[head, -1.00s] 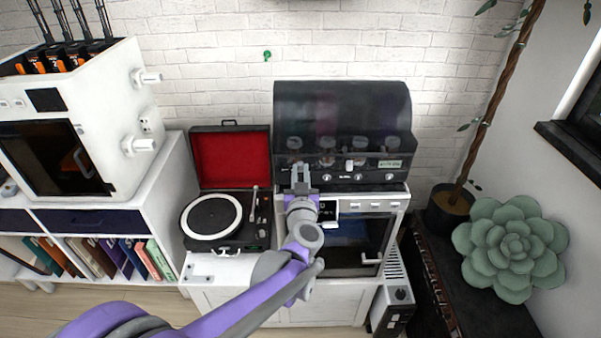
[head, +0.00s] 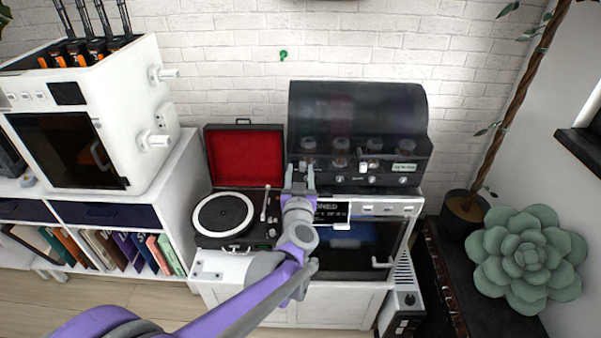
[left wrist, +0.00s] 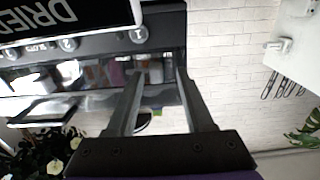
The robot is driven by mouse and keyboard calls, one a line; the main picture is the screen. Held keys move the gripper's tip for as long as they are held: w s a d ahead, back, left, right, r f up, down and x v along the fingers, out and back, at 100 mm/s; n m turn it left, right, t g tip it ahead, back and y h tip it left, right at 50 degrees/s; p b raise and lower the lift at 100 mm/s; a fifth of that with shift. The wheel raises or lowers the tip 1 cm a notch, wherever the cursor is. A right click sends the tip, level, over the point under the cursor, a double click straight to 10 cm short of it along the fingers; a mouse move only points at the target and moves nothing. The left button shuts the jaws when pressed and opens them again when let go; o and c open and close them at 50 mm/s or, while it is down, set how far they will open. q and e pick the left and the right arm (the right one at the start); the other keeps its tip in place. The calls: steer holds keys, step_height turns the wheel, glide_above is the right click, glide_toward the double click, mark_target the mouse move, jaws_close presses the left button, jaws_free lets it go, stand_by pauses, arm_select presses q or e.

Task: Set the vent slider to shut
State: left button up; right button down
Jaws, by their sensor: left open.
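The dark machine with a domed clear hood (head: 357,112) stands at the back, with knobs and a green-lit label along its front. A small pale upright tab (head: 362,167) on that front may be the vent slider; I cannot read its marking. My left gripper (head: 300,169) is open and empty, at the left end of this front. In the left wrist view its two fingers (left wrist: 160,76) stand apart, with the dark panel beyond the tips. Whether they touch it is unclear. My right gripper is not in view.
Below is an oven-like unit with a display (head: 331,212) reading "DRIED" and a dark door. A record player (head: 225,216) with a red-lined lid stands to the left. A white cabinet printer (head: 140,88) is farther left; a succulent (head: 528,258) is at right.

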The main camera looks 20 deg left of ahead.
arm_select(q)
steer(key=v, duration=1)
steer(key=shift+s+b, duration=0.4)
steer(key=shift+d+r, duration=0.1)
